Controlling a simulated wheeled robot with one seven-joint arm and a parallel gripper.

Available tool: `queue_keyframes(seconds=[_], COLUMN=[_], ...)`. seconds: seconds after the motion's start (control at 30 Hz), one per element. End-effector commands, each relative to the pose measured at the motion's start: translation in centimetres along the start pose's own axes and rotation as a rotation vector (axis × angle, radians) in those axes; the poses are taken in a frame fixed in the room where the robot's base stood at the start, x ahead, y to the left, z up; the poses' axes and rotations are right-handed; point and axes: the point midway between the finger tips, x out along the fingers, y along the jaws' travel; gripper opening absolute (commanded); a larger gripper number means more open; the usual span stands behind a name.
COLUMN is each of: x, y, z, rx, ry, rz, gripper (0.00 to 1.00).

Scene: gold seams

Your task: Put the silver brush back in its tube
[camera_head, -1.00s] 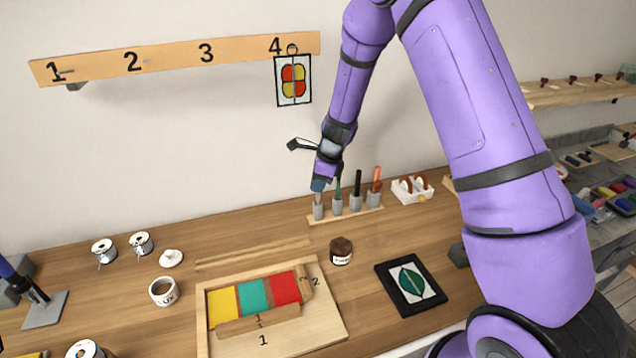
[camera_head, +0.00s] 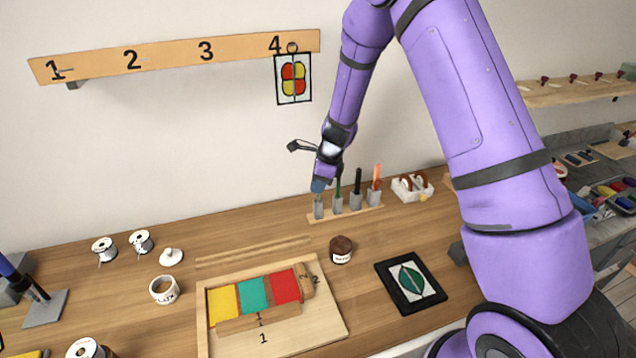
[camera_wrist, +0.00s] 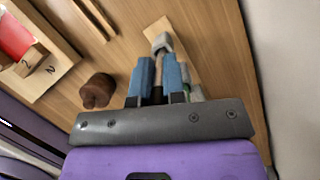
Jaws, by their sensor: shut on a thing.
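My gripper (camera_head: 318,186) is low over the leftmost grey tube (camera_head: 319,209) of the tube rack. In the wrist view, my gripper's blue fingers (camera_wrist: 158,80) are shut on a thin thing, seen only as a dark piece between them. I take this to be the silver brush, but its colour and tip are mostly hidden. The grey tube (camera_wrist: 162,42) shows just past the fingertips. I cannot tell how far the brush is inside the tube.
The wooden rack base (camera_head: 345,215) also bears tubes with a green, a black (camera_head: 357,184) and an orange-red tool (camera_head: 376,178), close to the right of my gripper. A white holder (camera_head: 412,188) stands farther right. A brown jar (camera_head: 341,250) stands in front.

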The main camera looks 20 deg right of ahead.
Motion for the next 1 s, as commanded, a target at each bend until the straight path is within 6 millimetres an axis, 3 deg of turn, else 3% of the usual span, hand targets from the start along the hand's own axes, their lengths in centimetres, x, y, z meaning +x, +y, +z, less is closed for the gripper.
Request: queue_keyframes(seconds=[0.87, 0.9, 1.0], x=[1.3, 1.3, 1.3], y=[0.0, 0.0, 0.0], z=[-0.4, -0.4, -0.4], rx=[-0.001, -0.001, -0.001], ry=[0.001, 0.001, 0.001], rz=[0.0, 0.0, 0.0], gripper=[0.0, 0.18, 0.41])
